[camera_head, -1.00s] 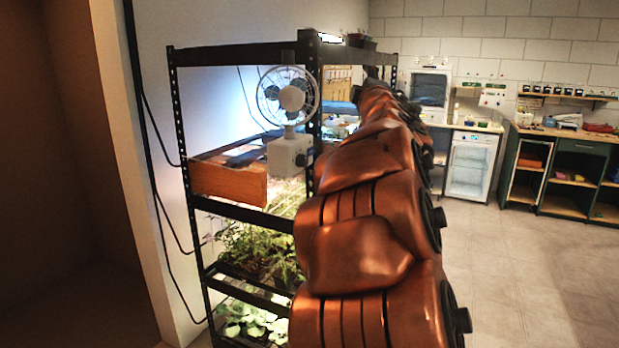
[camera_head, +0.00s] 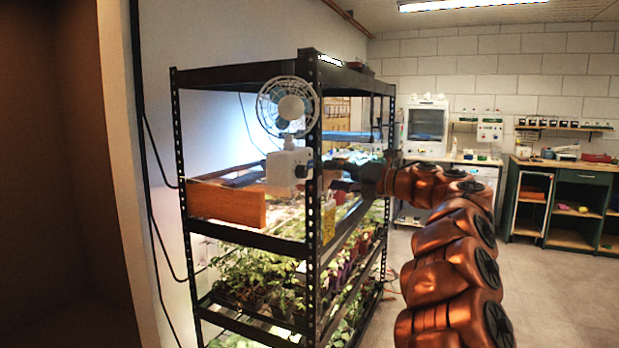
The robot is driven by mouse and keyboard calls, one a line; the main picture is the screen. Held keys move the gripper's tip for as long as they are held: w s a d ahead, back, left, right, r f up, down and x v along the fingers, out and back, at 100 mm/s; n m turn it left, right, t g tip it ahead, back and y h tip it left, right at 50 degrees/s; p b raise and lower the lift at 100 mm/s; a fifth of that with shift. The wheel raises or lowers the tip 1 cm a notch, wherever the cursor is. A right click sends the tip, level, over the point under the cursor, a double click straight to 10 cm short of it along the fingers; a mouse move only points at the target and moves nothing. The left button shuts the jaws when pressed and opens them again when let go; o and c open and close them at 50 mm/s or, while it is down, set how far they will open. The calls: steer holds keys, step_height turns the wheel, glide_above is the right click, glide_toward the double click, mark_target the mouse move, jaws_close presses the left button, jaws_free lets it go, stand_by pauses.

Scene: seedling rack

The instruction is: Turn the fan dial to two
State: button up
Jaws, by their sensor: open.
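The white fan (camera_head: 287,107) is fixed at the near corner of the rack, with its round cage above a white control box (camera_head: 284,170). A small dark dial (camera_head: 301,171) shows on the right side of the box; its setting cannot be read. My dark gripper (camera_head: 334,172) is at the end of the copper-coloured arm, to the right of the box and close to the black corner post. It is open and points left toward the dial side. The post partly hides the fingertips, so I cannot tell how far they are from the dial.
The black rack post (camera_head: 313,215) stands between the box and most of my gripper. A wooden box (camera_head: 226,203) sits on the shelf left of the fan. Seedlings (camera_head: 255,275) fill the lower shelf. The floor (camera_head: 550,285) at right is clear.

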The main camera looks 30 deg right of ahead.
mark_target(306, 171)
steer(key=shift+p+x, duration=0.45)
steer(key=shift+x, duration=3.3)
steer(key=shift+r, duration=0.1)
steer(key=c, duration=1.2)
